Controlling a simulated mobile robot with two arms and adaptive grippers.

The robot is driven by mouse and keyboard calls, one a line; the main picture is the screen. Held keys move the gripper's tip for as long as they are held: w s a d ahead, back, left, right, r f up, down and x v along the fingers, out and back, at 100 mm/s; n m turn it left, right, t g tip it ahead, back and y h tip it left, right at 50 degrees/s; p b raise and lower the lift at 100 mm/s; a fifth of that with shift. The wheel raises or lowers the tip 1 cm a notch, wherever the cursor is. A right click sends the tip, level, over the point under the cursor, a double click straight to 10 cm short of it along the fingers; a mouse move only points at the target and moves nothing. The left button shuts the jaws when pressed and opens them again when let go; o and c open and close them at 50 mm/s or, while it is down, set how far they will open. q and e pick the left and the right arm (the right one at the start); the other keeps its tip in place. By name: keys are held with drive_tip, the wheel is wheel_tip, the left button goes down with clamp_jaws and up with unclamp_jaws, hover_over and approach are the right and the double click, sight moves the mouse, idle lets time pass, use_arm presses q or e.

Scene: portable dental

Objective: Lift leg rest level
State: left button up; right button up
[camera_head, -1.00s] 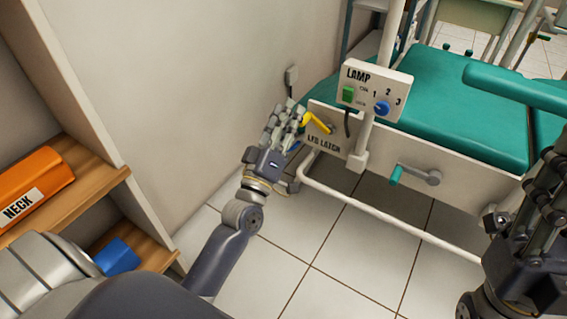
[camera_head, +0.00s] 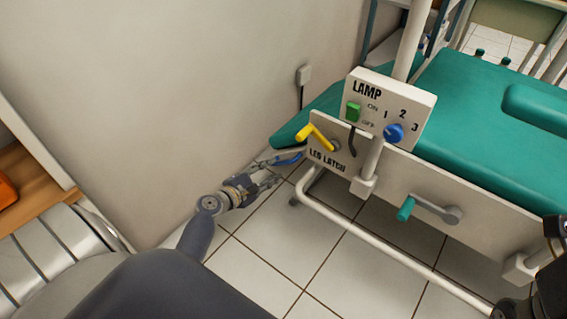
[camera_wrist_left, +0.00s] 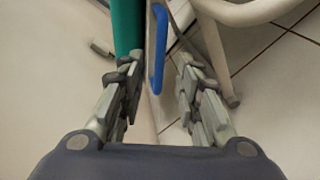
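The teal leg rest (camera_head: 306,118) slopes down at the chair's left end, partly behind the side panel. A blue handle (camera_head: 288,157) is by its lower end, and also shows in the left wrist view (camera_wrist_left: 157,50). The yellow leg latch lever (camera_head: 316,136) is on the panel above the "LEG LATCH" label. My left gripper (camera_head: 272,171) is low beside the handle. In the left wrist view its fingers (camera_wrist_left: 157,88) are apart, with the handle's lower part in the gap; no grip shows. My right gripper (camera_head: 548,262) is partly cut off at the right edge; its fingers are unclear.
The lamp box (camera_head: 388,112) with a green switch and blue knob stands above the panel. A teal-handled crank (camera_head: 425,208) sticks out from the panel. A white frame rail (camera_head: 370,235) runs low along the chair. The wall (camera_head: 200,90) is close on the left.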

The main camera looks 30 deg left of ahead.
sight(281, 164)
use_arm(q)
drive_tip(key=b+x, duration=0.2)
drive_tip(key=x, duration=0.5)
drive_tip(key=shift+w, duration=0.1)
clamp_jaws()
